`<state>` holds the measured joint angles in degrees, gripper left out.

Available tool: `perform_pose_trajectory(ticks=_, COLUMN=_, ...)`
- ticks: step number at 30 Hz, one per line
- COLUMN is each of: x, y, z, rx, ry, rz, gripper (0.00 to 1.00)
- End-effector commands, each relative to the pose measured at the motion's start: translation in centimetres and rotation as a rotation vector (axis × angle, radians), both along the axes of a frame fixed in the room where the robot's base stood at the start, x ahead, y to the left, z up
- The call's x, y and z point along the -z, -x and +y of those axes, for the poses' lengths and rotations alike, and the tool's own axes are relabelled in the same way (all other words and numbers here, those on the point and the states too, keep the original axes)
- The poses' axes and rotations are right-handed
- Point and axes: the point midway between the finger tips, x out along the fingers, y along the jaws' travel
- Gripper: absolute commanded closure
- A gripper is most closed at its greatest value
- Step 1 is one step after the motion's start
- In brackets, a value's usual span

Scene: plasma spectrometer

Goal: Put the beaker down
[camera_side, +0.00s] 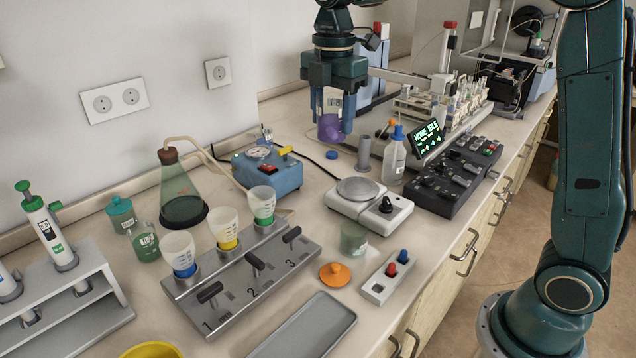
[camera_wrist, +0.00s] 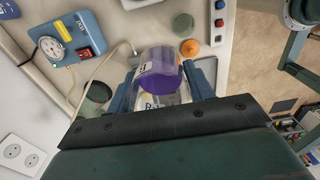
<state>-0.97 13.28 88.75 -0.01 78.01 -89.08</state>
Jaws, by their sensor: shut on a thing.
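The beaker (camera_side: 331,129), clear with purple contents, is held between the two fingers of my gripper (camera_side: 332,108) in the side view. It hangs above the bench behind the white balance-like device (camera_side: 368,204), apart from the surface. In the wrist view, the beaker (camera_wrist: 158,82) shows between the fingertips of my gripper (camera_wrist: 160,78), with a white label on its side. The fingers are shut on its sides. Its far side and the bench right under it are hidden.
A grey metal post (camera_side: 364,156), a wash bottle (camera_side: 395,155) and a blue device (camera_side: 267,170) stand near. A greenish beaker (camera_side: 354,238) stands in front of the white device. A three-valve filter manifold (camera_side: 245,268) and a grey tray (camera_side: 305,330) occupy the front.

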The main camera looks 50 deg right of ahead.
Motion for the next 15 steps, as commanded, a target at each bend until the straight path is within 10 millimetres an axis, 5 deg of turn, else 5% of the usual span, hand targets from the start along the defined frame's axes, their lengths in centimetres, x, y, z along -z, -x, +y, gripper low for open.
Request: perform_pose_trajectory(ticks=15, x=2.0, y=7.3, z=12.5, rx=-0.007, ry=0.0, rz=-0.001, gripper=0.74)
